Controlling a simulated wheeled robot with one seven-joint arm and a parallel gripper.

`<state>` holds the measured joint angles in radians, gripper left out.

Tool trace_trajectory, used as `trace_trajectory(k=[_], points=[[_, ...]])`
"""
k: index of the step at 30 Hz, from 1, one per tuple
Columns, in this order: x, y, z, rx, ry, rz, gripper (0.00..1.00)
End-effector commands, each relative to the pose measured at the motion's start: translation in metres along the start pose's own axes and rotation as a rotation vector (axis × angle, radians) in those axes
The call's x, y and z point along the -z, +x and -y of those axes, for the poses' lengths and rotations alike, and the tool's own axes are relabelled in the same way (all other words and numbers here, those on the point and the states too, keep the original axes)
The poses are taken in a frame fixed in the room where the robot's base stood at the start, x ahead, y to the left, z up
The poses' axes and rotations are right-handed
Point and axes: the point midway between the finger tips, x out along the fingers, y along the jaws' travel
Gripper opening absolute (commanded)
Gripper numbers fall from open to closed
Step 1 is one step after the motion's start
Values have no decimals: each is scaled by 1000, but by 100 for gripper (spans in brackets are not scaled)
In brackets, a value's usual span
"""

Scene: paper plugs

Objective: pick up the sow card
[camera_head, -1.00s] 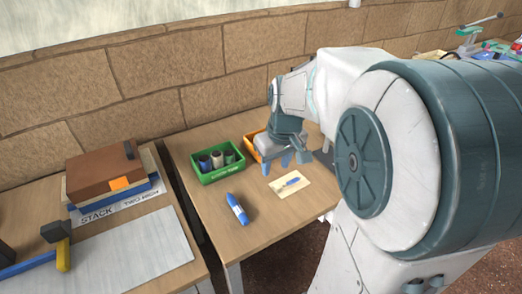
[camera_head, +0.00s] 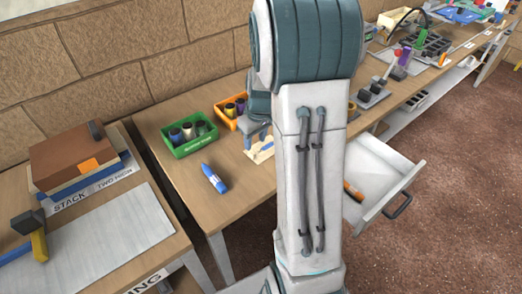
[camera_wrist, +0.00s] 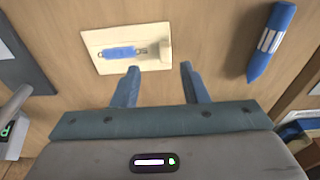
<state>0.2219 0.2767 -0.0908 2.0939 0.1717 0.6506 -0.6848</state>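A cream card (camera_head: 262,152) with a blue shape on it lies flat on the wooden table, partly hidden by my arm in the head view. In the wrist view the card (camera_wrist: 100,38) shows whole, with a grey-tipped blue shape in its middle and a raised-looking pale part at its right end. I cannot read any wording on it. My gripper (camera_wrist: 159,68) is open, its two blue fingers apart with nothing between them. It is just short of the card's lower edge in the wrist view. In the head view my gripper (camera_head: 256,137) hangs by the card.
A blue marker (camera_head: 214,179) lies on the table; it also shows in the wrist view (camera_wrist: 268,42). A green tray (camera_head: 186,150) and an orange tray (camera_head: 226,119) hold cylinders. A drawer (camera_head: 378,165) stands open at right. Bare tabletop lies around the marker.

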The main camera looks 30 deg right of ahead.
Motion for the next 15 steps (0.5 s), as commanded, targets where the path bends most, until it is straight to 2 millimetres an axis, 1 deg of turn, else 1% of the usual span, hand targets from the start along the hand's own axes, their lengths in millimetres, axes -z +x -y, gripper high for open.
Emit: trace_trajectory(k=[2,7,9,12,15], points=[[-1,7,2,3,-1,4,40],[-1,33,9,3,-2,5,40],[-1,41,8,2,-1,4,40],[-1,49,8,1,-1,3,40],[-1,52,8,0,-1,1,40]])
